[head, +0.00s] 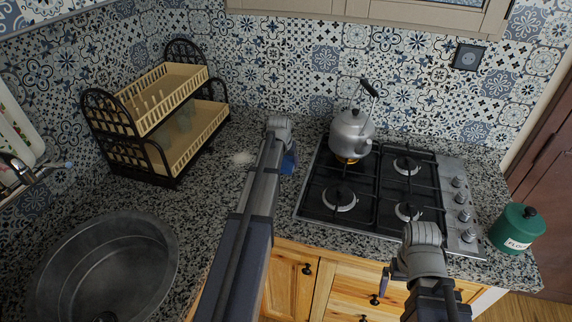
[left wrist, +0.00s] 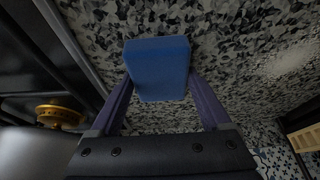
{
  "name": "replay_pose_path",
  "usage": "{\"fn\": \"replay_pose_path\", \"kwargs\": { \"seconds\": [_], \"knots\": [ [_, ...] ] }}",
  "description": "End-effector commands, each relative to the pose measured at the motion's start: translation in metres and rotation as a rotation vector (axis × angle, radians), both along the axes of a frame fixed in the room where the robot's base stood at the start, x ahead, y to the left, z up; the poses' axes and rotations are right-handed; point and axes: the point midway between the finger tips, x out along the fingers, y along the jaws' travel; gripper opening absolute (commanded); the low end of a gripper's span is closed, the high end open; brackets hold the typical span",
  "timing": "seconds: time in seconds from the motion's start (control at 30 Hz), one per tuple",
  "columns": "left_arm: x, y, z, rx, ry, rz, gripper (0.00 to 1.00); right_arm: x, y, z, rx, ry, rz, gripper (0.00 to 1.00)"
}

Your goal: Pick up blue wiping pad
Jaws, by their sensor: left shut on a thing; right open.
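The blue wiping pad (left wrist: 158,66) is between the two fingers of my left gripper (left wrist: 159,88), which is shut on it. In the head view a small part of the pad (head: 289,162) shows beside my left wrist, over the speckled counter left of the stove. My left arm hides the rest of it there. I cannot tell how far the pad is above the counter. My right gripper (head: 380,288) is open and empty in front of the wooden drawers, below the stove's front edge.
The gas stove (head: 330,216) with a metal kettle (head: 352,130) is right of my left gripper. A dish rack (head: 160,140) stands at the back left, above a round sink (head: 105,265). A green canister (head: 517,228) stands right. A pale spot (head: 243,157) marks the counter.

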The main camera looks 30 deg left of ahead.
Motion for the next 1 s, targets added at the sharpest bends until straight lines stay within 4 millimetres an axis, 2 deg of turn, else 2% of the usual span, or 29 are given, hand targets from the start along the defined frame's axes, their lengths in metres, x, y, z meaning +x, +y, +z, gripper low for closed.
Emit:
{"fn": "replay_pose_path", "kwargs": {
  "seconds": [0.07,0.33,0.73,1.0],
  "knots": [
    [0.0,0.0,0.0,0.0,0.0,0.0,0.58,0.0,0.0,0.0,0.0,0.0,0.0,1.0],
    [0.0,0.0,0.0,0.0,0.0,0.0,0.28,0.0,0.0,0.0,0.0,0.0,0.0,1.0],
    [0.0,0.0,0.006,0.0,0.0,0.0,0.27,0.0,0.0,0.006,0.0,0.0,0.0,1.0],
    [0.0,0.0,0.034,0.0,0.0,0.0,0.27,0.0,0.0,0.034,0.0,0.0,0.0,1.0]
  ]
}}
